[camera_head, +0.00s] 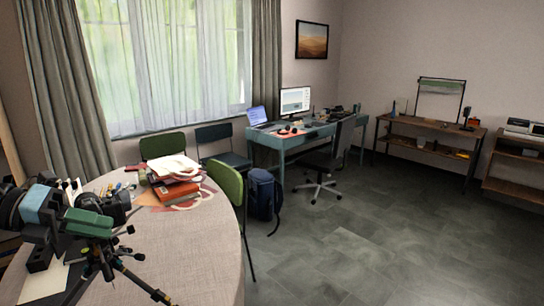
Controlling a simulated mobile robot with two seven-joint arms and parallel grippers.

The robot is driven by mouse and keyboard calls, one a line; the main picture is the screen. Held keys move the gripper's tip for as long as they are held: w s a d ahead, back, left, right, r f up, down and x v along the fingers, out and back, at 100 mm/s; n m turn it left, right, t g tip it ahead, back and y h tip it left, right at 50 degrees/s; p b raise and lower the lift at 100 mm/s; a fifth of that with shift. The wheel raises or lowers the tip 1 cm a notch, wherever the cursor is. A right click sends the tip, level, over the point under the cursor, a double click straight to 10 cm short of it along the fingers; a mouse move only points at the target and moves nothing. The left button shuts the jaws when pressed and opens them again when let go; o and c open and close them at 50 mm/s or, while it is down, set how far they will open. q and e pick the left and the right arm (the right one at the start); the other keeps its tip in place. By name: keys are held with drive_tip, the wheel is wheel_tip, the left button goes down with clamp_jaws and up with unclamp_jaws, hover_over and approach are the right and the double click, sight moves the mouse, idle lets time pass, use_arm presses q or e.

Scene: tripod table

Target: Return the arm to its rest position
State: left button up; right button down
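My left arm comes in at the left edge, dark with a blue-teal band. My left gripper (56,218) is at its end, low over the left side of the round table (205,262), close beside a small black tripod (104,258). A dark green block (88,222) sits at the top of the tripod, and a black camera-like thing (118,205) shows just behind it. The fingers overlap these dark parts, so I cannot tell whether they are open, shut or touching anything. My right gripper is not in view.
Books and papers (174,178) are stacked at the table's far side. Green chairs (229,185) stand close to its edge. A blue backpack (262,195) is on the floor near a teal desk (270,140). The floor at the right is clear.

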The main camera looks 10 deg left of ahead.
use_arm(q)
drive_tip(key=s+f+n+t+y, duration=0.25)
drive_tip(key=f+n, duration=0.45)
drive_tip(key=f, duration=0.4)
drive_tip(key=s+d+f+n+t+y, duration=0.15)
drive_tip(key=f+n+t, duration=0.25)
drive_tip(key=f+n, duration=0.55)
drive_tip(key=s+a+f+n+t+y, duration=0.1)
drive_tip(key=s+f+n+t+y, duration=0.15)
drive_tip(key=f+n, duration=0.65)
drive_tip(key=s+d+f+n+g+y, duration=0.1)
drive_tip(key=s+d+f+n+g, duration=0.2)
drive_tip(key=s+d+f, duration=0.5)
drive_tip(key=s+d+f+n+g+y, duration=0.2)
drive_tip(key=s+d+f+n, duration=0.4)
drive_tip(key=f, duration=0.7)
drive_tip(key=s+d+g, duration=0.1)
drive_tip(key=s+d, duration=0.1)
drive_tip(key=s, duration=0.1)
drive_tip(key=shift+s+d+b, duration=0.2)
drive_tip(key=shift+d+b, duration=0.1)
drive_tip(key=shift+b, duration=0.05)
